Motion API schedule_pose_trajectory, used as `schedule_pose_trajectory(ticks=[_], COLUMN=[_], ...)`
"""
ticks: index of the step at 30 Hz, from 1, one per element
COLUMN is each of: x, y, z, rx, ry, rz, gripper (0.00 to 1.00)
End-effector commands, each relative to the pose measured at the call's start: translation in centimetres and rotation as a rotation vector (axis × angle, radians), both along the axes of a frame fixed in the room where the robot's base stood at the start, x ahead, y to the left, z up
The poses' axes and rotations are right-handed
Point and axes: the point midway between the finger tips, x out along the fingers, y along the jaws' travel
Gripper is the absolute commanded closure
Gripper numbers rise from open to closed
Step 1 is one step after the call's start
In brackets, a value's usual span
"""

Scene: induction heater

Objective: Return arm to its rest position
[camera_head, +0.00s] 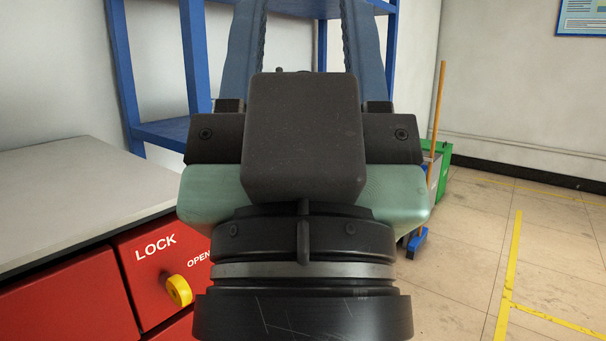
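My gripper (305,25) fills the middle of the head view, seen from behind with its fingers pointing up and away. Its two blue-grey fingers stand wide apart, and nothing shows held between them. The fingertips run to the top edge of the picture. The dark wrist housing and pale green gripper body hide what lies directly behind them.
At left is a grey-topped bench (70,195) with a red front (70,305) and a yellow knob (179,290) by "LOCK" and "OPEN". A blue shelf frame (122,75) stands behind. A green bin (437,160) and an orange-handled tool (438,100) stand right; open floor lies beyond.

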Motion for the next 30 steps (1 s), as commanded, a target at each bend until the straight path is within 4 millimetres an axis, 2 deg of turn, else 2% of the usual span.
schedule_pose_trajectory(ticks=[1, 8, 30], x=[0.0, 0.2, 0.2], y=[0.0, 0.0, 0.1], z=[2.6, 8.8, 31.7], rx=[0.001, -0.001, -0.004], ry=[0.0, 0.006, 0.008], rz=[0.001, 0.001, 0.002], gripper=[0.5, 0.5, 0.5])
